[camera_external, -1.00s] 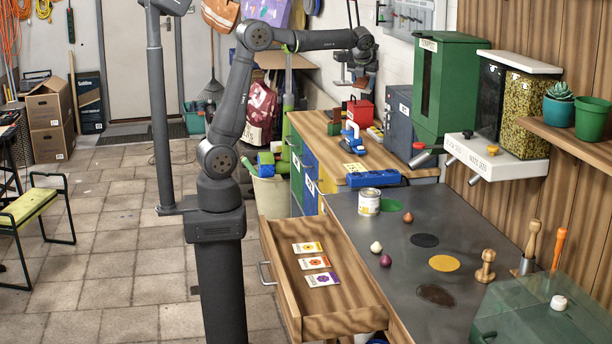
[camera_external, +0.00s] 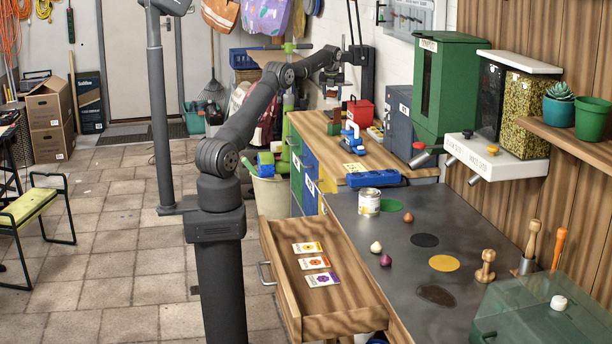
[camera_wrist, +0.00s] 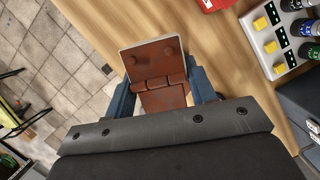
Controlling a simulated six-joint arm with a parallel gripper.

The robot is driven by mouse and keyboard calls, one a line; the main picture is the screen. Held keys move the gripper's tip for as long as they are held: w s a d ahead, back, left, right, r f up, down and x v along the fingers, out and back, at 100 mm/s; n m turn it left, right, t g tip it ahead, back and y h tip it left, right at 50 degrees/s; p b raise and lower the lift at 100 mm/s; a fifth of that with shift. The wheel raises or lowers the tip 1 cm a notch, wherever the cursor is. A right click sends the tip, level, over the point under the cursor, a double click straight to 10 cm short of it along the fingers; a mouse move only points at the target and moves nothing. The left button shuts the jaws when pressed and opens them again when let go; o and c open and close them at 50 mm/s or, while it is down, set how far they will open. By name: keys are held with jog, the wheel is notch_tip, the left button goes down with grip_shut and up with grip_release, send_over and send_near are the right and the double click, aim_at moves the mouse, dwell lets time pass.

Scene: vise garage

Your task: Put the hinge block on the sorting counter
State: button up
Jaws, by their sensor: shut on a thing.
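The hinge block (camera_wrist: 152,62) is reddish brown, with a plate, a knuckle row and a pale edge in the wrist view. My gripper (camera_wrist: 163,90) is shut on it, a blue-grey finger on each side. In the external view my gripper (camera_external: 336,90) is small and hangs over the far left end of the wooden bench (camera_external: 310,122); the block is hard to make out there. A grey counter (camera_external: 400,275) with green, black, yellow and brown spots lies nearer the camera, well away from my gripper; I cannot tell for certain that it is the sorting counter.
An open drawer (camera_external: 345,322) juts out in front.

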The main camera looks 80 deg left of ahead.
jog(key=s+a+f, duration=0.3)
jog(key=s+a, duration=0.1)
jog(key=a, duration=0.2)
send_over(319, 129)
jog(key=f, duration=1)
jog(key=shift+s+d, duration=0.1)
jog(key=shift+d, duration=0.2)
jog(key=shift+f, duration=0.2)
jog(key=o, duration=1.4)
jog(key=v, duration=1.2)
jog(key=shift+a+r, duration=0.2)
